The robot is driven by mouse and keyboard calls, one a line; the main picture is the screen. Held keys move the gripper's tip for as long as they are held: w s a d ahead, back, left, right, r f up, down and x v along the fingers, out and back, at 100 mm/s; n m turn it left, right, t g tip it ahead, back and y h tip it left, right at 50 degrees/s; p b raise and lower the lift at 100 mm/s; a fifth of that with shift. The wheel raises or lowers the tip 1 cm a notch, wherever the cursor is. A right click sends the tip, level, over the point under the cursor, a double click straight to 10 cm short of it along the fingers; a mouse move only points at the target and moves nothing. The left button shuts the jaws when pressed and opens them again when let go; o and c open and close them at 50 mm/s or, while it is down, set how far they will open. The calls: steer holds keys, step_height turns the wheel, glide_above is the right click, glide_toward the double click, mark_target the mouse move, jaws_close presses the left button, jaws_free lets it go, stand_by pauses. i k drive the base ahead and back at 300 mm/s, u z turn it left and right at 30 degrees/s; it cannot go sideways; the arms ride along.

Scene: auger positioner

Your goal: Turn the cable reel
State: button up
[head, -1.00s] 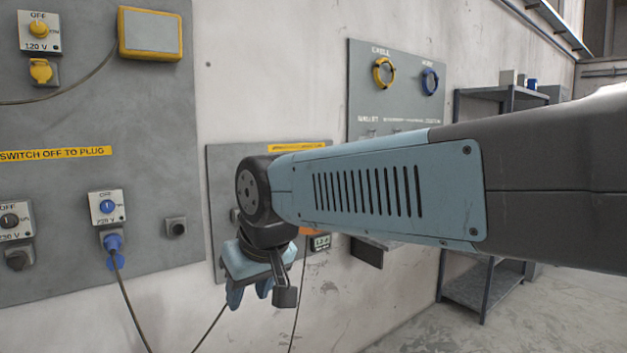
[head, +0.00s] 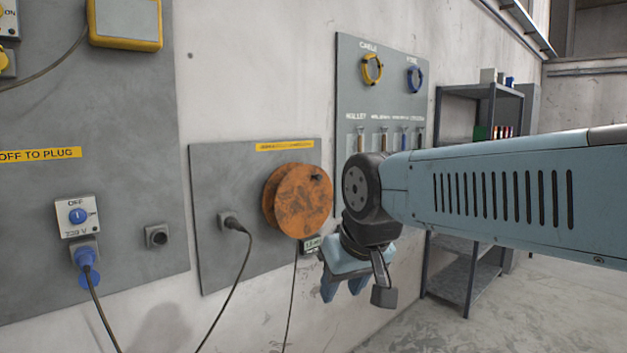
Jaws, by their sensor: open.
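The cable reel (head: 297,203) is an orange, worn disc mounted on a grey panel (head: 215,170) on the wall, near the middle of the head view. A small dark knob (head: 316,178) shows near its upper right rim. A small display (head: 311,243) sits just under the reel, partly hidden by my gripper. My gripper (head: 345,290) is light blue, points downward and is open and empty. It is to the right of the reel and lower, apart from it in the picture; its distance from the wall is hard to tell.
A black plug (head: 232,222) with a hanging cable sits left of the reel. A blue plug (head: 86,258) hangs below a switch box (head: 77,216) on the left panel. A tool board (head: 380,95) is behind my arm, and a shelf (head: 478,92) stands right.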

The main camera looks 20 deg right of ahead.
mark_target(297, 199)
steer(key=z, duration=0.1)
steer(key=i, duration=1)
steer(key=u, duration=0.05)
